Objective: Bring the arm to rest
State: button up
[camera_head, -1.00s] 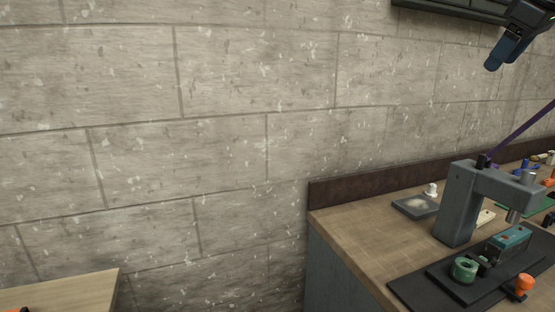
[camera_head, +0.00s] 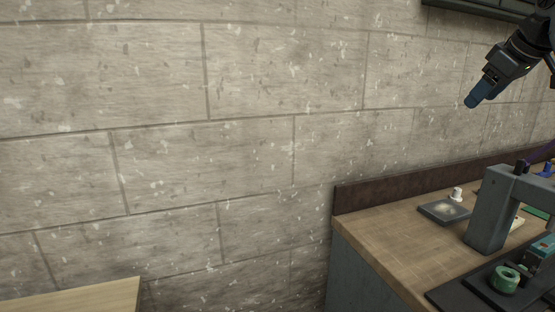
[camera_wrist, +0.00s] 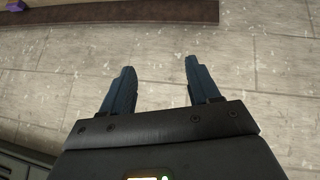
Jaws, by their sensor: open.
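My gripper (camera_head: 474,100) is at the upper right of the head view, raised above the workbench and in front of the block wall. In the wrist view, its two blue fingers (camera_wrist: 158,80) stand well apart with only wall between them. It holds nothing. My arm runs out of the head view at the right edge, so most of it is hidden.
A wooden workbench (camera_head: 385,235) at the right bears a grey press (camera_head: 490,215), a small grey tray (camera_head: 444,211), a white knob (camera_head: 457,194) and a green ring (camera_head: 505,279). A shelf (camera_head: 480,8) hangs at the top right. Another tabletop (camera_head: 80,302) shows at lower left.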

jog(key=a+f+m+t, duration=0.1)
jog(key=a+f, duration=0.3)
jog(key=f, duration=0.9)
jog(key=a+f+m+t, duration=0.1)
jog(key=a+f, duration=0.4)
jog(key=f, duration=0.8)
jog(key=s+a+f+m, duration=0.1)
jog(key=s+a+f, duration=0.2)
jog(key=s+f, duration=0.25)
jog(key=s+a+f+t, duration=0.1)
jog(key=s+a+f, duration=0.2)
jog(key=s+f, duration=0.3)
jog(key=s+a+f+m, duration=0.1)
jog(key=s+a+f, duration=0.25)
jog(key=f, duration=0.45)
jog(key=s+a+f+m+t, duration=0.1)
jog(key=s+a+f, duration=0.1)
jog(key=s, duration=1)
jog(key=s+a+f+m+t, duration=0.1)
jog(key=s+a+f, duration=0.15)
jog(key=s, duration=0.95)
jog(key=s+r+t, duration=0.1)
jog(key=s+r, duration=0.7)
jog(key=s, duration=0.3)
jog(key=s+a+r+t, duration=0.1)
jog(key=s+r, duration=0.7)
jog(key=s, duration=0.3)
jog(key=shift+s+n, duration=0.4)
